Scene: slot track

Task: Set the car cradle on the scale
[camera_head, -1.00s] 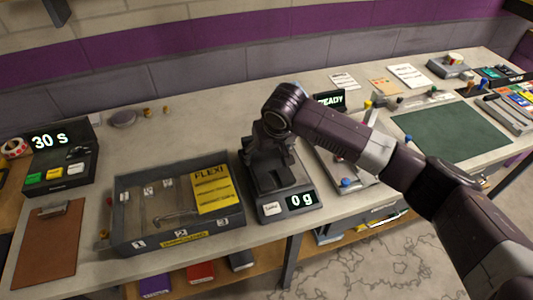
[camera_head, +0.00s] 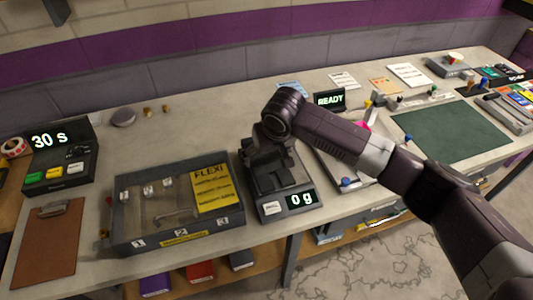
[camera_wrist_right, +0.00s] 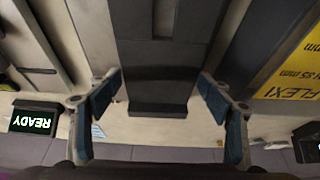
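The scale (camera_head: 270,208) is a dark unit near the front edge of the bench, and its display reads 0 g. My right gripper (camera_head: 268,170) is over it, and my wrist hides much of its top. In the right wrist view my right gripper (camera_wrist_right: 162,85) has its blue-padded fingers spread wide. A long dark grey body (camera_wrist_right: 165,55) with a narrow slot lies between and below them, with gaps at both sides. I cannot tell whether this is the scale alone or includes the car cradle. I cannot clearly pick out the cradle. My left gripper is not in view.
A grey tray (camera_head: 122,198) with a yellow FLEXI card stands left of the scale. A READY display (camera_head: 329,98) is behind right. A grey fixture (camera_head: 325,165) lies right, partly behind my arm. A timer (camera_head: 60,160) stands far left, a green mat (camera_head: 450,130) right.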

